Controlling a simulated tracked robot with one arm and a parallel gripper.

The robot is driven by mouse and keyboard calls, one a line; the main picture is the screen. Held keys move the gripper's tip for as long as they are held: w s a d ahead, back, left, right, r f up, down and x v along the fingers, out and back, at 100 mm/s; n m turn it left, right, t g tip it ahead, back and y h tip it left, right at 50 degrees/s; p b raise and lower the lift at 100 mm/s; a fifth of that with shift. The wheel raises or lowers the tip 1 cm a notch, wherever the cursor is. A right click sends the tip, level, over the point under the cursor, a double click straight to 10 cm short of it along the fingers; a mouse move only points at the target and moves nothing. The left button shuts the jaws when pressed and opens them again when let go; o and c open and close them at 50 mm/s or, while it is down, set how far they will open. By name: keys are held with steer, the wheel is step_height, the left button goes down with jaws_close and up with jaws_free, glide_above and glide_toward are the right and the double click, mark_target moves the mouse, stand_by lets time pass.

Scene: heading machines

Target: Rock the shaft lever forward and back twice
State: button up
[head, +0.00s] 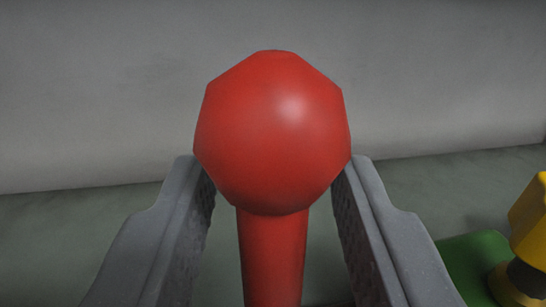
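The shaft lever is a red stem (271,257) topped by a large faceted red knob (272,130) in the middle of the head view. My gripper (273,170) has one grey finger on each side of the lever. The knob's lower sides meet or overlap both fingertips in the picture. I cannot tell if the fingers press on the knob or only flank it. Gaps show between each finger and the narrower stem. The stem's lower end is out of view.
A plain grey wall (90,90) stands behind the lever, above a dull grey-green surface (60,225). At the lower right are a green piece (468,262) and a yellow part (531,222) with a dark and brass-coloured base. The left side looks clear.

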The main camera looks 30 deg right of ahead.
steer(key=shift+w, duration=0.15)
jaws_close()
